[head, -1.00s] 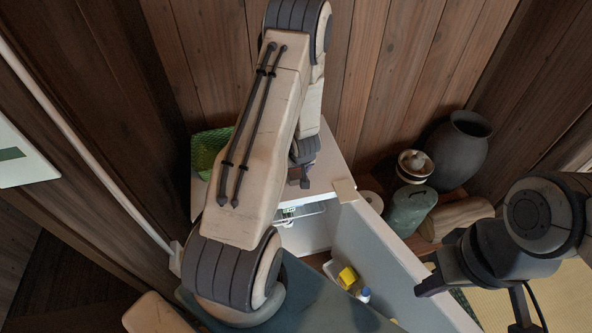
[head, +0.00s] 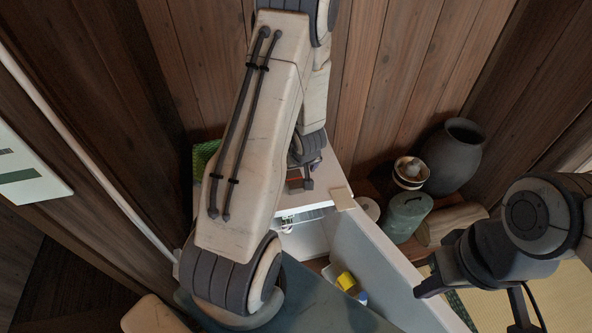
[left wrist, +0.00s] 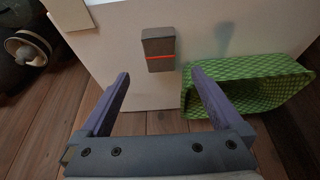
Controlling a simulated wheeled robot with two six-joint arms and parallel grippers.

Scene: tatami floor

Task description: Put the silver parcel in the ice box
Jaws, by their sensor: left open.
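The silver parcel looks like a small grey block with a red-orange stripe. It sits on the white top of the ice box (head: 340,178), and shows in the left wrist view (left wrist: 158,48) just beyond my fingertips. My left gripper (left wrist: 160,76) is open and empty, its two purple fingers apart with the parcel ahead of the gap. In the head view my left arm hides most of the gripper. The ice box stands open at the front, its white inside partly visible.
A green woven basket (left wrist: 245,85) lies close to the parcel. The open ice box door (head: 378,262) holds a yellow item (head: 346,281) and a blue-capped bottle. A dark vase (head: 453,157), a lidded jar (head: 411,172) and a green canister (head: 408,215) stand to the right.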

